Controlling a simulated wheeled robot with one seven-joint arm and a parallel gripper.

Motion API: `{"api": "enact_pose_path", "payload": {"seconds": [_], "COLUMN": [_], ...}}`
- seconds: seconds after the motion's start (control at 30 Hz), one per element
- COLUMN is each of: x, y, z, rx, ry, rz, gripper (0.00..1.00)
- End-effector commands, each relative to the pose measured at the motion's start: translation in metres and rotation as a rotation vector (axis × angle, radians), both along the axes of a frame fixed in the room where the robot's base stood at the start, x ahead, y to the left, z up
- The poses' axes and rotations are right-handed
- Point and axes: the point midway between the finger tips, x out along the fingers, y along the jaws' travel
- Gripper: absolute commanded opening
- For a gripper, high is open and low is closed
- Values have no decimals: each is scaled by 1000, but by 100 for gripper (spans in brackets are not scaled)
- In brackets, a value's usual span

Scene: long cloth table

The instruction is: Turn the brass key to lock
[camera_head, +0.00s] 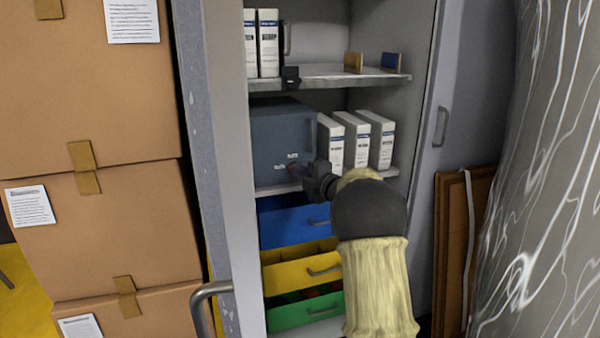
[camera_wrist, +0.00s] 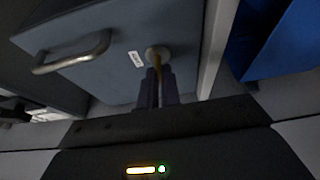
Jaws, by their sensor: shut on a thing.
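The blue-grey lockbox (camera_head: 280,130) sits on the middle shelf of the open cabinet, its door closed. My gripper (camera_head: 299,172) reaches its lower front, where the arm and hand hide the lock in the head view. In the wrist view the round lock (camera_wrist: 157,51) is on the front face beside a small white label (camera_wrist: 136,59). The brass key (camera_wrist: 157,66) points into the lock, and my gripper (camera_wrist: 159,82) is shut on it. The fingers cover much of the key, so its exact angle is hard to tell. The lockbox's bar handle (camera_wrist: 75,56) is apart from my fingers.
White binders (camera_head: 355,140) stand right of the lockbox. Blue (camera_head: 285,222), yellow (camera_head: 288,275) and green (camera_head: 290,315) drawers are below, near my arm. A shelf (camera_head: 325,78) is above. Cardboard boxes (camera_head: 100,100) are stacked at left. The cabinet door (camera_head: 452,110) stands open at right.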

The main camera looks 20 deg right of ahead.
Motion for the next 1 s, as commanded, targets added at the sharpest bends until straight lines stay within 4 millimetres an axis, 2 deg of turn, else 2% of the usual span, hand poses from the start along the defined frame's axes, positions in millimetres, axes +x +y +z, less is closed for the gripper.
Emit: {"api": "enact_pose_path", "payload": {"seconds": [0.4, 0.53, 0.87, 1.0], "x": [0, 0, -1, -9], "y": [1, 1, 0, -4], "z": [-2, -1, 0, 1], "rx": [-13, -12, -11, -11], "ry": [2, 1, 1, 2], "rz": [3, 2, 1, -1], "gripper": [0, 27, 27, 27]}}
